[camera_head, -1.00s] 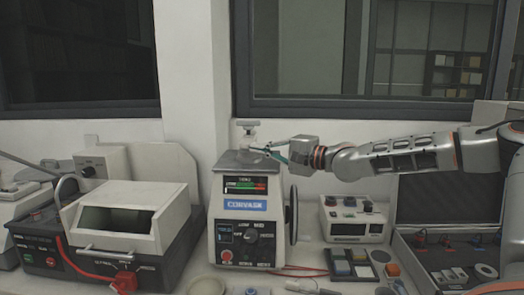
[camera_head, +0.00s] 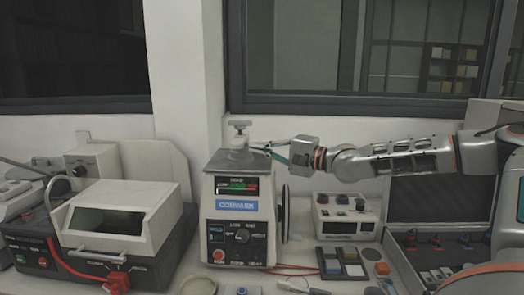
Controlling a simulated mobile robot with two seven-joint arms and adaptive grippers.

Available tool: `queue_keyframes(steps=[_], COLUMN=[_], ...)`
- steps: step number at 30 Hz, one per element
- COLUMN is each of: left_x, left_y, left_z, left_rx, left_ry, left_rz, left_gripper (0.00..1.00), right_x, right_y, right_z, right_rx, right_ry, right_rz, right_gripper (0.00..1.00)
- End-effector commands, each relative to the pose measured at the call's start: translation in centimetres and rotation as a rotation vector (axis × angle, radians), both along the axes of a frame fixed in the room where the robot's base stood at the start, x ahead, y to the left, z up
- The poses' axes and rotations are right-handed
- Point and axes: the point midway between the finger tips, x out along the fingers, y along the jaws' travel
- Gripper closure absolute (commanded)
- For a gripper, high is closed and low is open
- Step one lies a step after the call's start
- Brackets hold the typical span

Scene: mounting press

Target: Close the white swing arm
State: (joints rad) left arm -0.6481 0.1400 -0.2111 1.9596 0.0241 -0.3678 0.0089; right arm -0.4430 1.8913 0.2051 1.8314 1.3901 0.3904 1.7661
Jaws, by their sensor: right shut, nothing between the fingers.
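The mounting press (camera_head: 236,222) stands upright in the middle of the bench, with a blue label and a control panel on its front. The white swing arm (camera_head: 240,143) is at the top of the press, with a pale T-shaped knob (camera_head: 240,125) above it. My right gripper (camera_head: 262,150) reaches in from the right at the height of the press top. Its fingers are shut and empty, just right of the knob's base. I cannot tell whether the fingertips touch the swing arm. My left gripper is out of view.
Red cables lie beside the press.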

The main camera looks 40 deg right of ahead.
Motion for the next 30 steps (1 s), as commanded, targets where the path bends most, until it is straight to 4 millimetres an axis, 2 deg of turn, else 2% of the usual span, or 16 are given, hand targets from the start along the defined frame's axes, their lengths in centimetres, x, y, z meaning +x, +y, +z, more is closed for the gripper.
queue_keyframes(steps=[1,6,15,24,30], left_x=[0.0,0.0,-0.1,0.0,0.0], left_y=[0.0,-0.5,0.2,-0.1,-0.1], left_z=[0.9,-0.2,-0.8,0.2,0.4], left_rx=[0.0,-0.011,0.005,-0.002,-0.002], left_ry=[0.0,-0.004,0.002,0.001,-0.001], left_rz=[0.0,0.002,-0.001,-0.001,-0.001], left_gripper=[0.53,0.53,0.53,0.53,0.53], right_x=[-0.3,-2.2,-3.9,-6.3,-7.3], right_y=[-0.3,1.6,3.1,5.6,6.4], right_z=[0.3,-0.3,-0.2,-0.1,-0.3], right_rx=[0.004,0.008,0.005,-0.001,0.0], right_ry=[0.002,-0.002,0.001,0.003,0.003], right_rz=[-0.003,-0.001,-0.004,-0.001,-0.005], right_gripper=[1.0,1.0,1.0,1.0,1.0])
